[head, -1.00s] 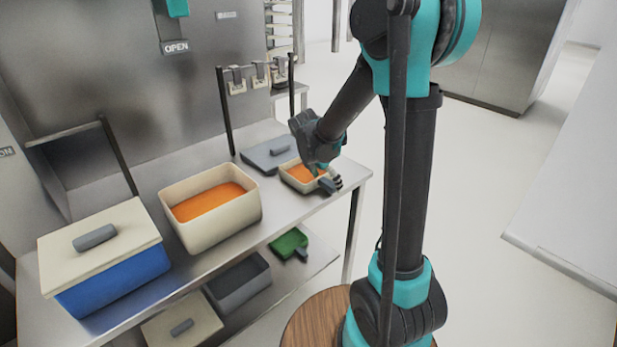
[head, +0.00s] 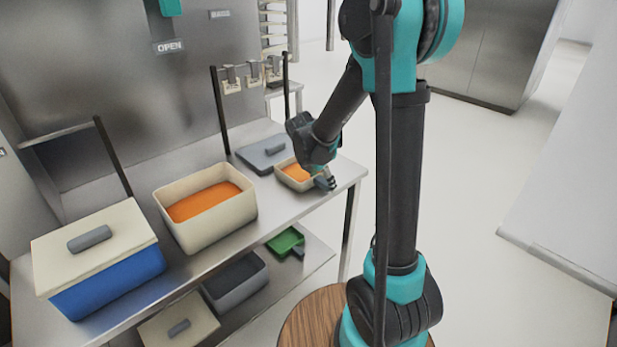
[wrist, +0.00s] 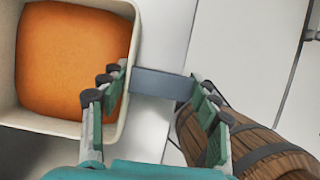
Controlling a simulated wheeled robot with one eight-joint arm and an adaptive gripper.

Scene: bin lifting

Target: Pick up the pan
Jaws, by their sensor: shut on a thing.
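The pan (head: 283,181) is a small cream container with orange contents and a short grey handle. It is at the right end of the steel table in the head view, and I cannot tell whether it touches the tabletop. In the wrist view the pan (wrist: 134,40) fills the upper left, with its grey handle (wrist: 160,84) running right from the wall between my fingers. My gripper (head: 325,182) reaches down over the pan's handle side; it also shows in the wrist view (wrist: 157,92). It is shut on the pan's handle. My wrist hides part of the pan's far side.
A grey lid (head: 262,158) lies behind the pan. A larger cream bin (head: 212,228) of orange contents and a blue bin with a cream lid (head: 95,250) stand left. A green tray (head: 284,241) is on the lower shelf. Floor (head: 470,190) right of the table is clear.

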